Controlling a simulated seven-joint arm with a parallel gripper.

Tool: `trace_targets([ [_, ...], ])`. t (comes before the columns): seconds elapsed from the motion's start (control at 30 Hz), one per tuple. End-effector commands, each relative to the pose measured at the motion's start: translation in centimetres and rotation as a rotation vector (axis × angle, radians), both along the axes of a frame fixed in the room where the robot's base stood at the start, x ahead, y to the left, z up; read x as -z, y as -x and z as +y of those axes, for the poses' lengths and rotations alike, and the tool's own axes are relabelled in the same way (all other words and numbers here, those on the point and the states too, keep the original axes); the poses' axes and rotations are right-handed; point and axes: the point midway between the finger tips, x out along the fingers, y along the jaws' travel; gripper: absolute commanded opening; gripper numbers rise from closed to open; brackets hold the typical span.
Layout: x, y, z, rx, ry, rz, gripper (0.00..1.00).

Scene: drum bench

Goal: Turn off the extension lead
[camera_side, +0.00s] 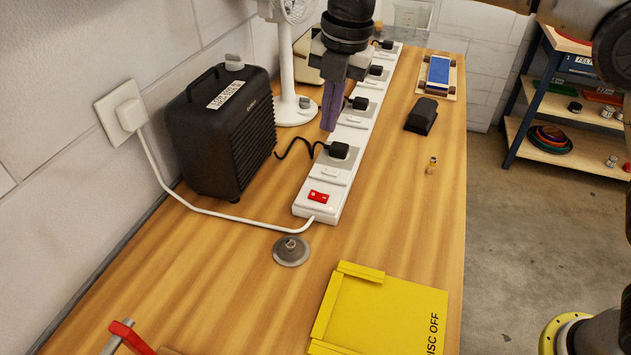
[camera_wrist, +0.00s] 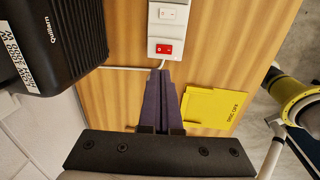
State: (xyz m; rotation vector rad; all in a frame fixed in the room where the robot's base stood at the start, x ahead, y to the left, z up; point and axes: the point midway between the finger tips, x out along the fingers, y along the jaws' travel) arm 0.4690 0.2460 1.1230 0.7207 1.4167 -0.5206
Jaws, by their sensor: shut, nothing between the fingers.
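The white extension lead (camera_side: 354,125) lies along the wooden bench with several black plugs in it. Its red rocker switch (camera_side: 318,197) is at the near end, beside the white cord; in the wrist view the red switch (camera_wrist: 164,49) shows just beyond my fingertips. A white switch (camera_wrist: 167,14) sits above it in that view. My gripper (camera_side: 328,128) is shut and empty, its purple fingers pointing down above the strip, farther along than the red switch in the side view. The height of the fingertips over the strip is hard to tell.
A black heater-like box (camera_side: 221,132) stands left of the strip, with a white fan (camera_side: 292,60) behind it. A black plug cable arcs beside the strip. A grey suction-cup-like disc (camera_side: 291,251) and a yellow plate (camera_side: 385,310) lie nearer.

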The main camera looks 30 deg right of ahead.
Motion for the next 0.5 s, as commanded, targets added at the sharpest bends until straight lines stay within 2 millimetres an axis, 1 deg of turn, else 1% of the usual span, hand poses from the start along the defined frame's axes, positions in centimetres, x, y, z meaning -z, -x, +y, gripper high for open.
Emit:
trace_targets([
  [0.03,0.63,0.1,0.45,-0.008,0.006,0.01,0.0],
  [0.1,1.01,0.27,0.89,-0.017,0.008,0.017,0.0],
  [0.4,0.93,0.36,0.94,-0.018,0.009,0.015,0.0],
  [0.5,1.18,0.34,0.95,-0.018,0.008,0.016,0.0],
])
